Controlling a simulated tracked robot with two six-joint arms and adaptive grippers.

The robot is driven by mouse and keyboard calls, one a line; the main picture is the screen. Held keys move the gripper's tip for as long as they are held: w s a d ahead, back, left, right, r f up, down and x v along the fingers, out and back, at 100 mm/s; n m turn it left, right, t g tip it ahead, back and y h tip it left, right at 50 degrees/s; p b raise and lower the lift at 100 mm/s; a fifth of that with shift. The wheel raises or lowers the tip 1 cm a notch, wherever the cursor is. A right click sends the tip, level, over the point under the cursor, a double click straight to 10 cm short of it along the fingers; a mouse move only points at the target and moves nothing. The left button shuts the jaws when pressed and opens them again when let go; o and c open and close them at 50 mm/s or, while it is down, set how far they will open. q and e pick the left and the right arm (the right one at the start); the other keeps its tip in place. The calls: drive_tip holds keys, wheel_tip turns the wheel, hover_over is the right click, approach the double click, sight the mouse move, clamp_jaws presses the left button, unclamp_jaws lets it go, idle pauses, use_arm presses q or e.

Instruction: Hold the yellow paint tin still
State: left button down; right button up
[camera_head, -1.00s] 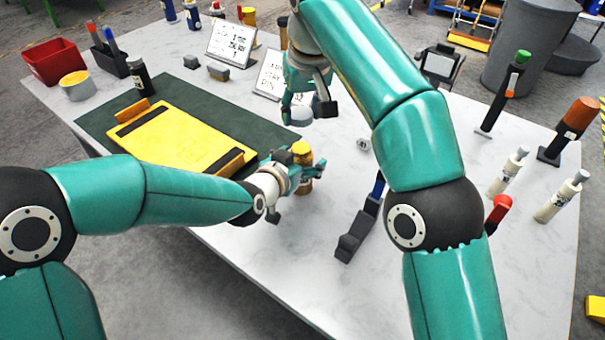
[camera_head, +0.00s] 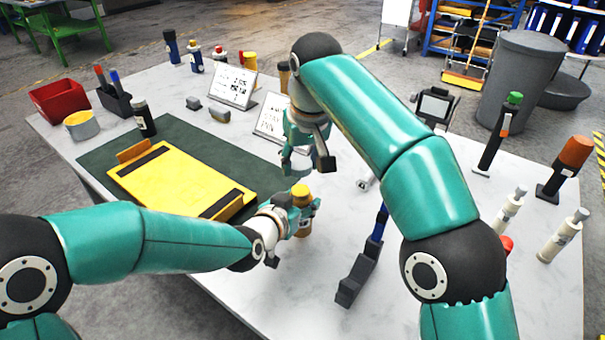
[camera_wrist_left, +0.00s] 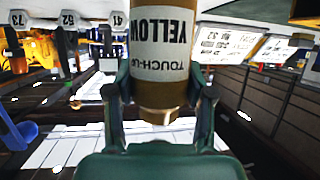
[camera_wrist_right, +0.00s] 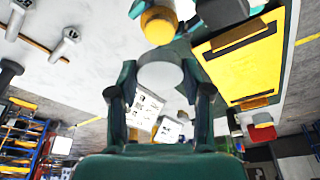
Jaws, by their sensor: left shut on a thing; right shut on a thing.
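My right gripper (camera_head: 301,160) is above and slightly behind the tin. In the right wrist view it is shut on a pale round piece (camera_wrist_right: 160,73), and the tin's yellow top (camera_wrist_right: 158,26) shows beyond that piece.
A black stand (camera_head: 357,278) is close on the right. Label signs (camera_head: 232,87), a red bin (camera_head: 58,99) and several upright tools stand around.

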sight(301, 191)
drive_tip(key=shift+s+f, duration=0.15)
drive_tip(key=shift+f, duration=1.45)
drive_tip(key=shift+f, duration=0.1)
drive_tip(key=shift+f, duration=0.8)
drive_tip(key=shift+f, duration=0.6)
